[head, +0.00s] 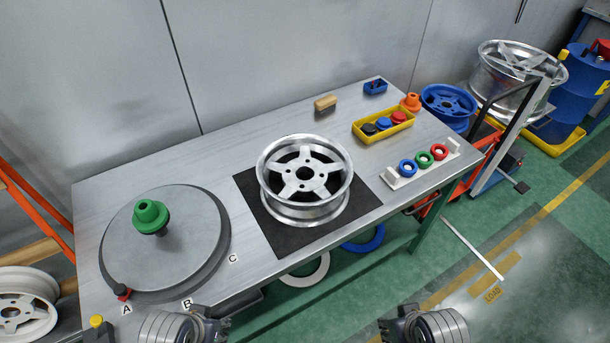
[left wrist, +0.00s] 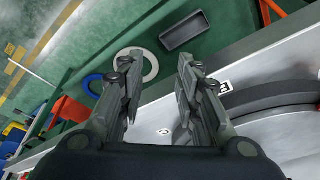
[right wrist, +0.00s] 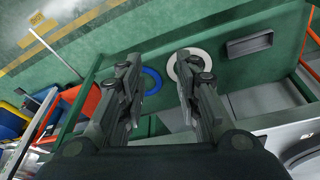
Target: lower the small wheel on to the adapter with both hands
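The small wheel (head: 305,180), a silver five-spoke rim, lies flat on a black mat (head: 288,243) in the middle of the bench in the head view. My right gripper (head: 400,318) is in front of the bench, right of the mat. Both are apart from the wheel. The left wrist view shows the left fingers (left wrist: 157,85) open and empty; the right fingers (right wrist: 158,85) are also open and empty.
A yellow tray (head: 383,126) with coloured cones, a stand with blue, green and red rings (head: 424,159), a wooden block (head: 325,103) and an orange cone (head: 411,102) occupy the right and back. Labels A, B and C border the plate. Bare bench lies between plate and mat.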

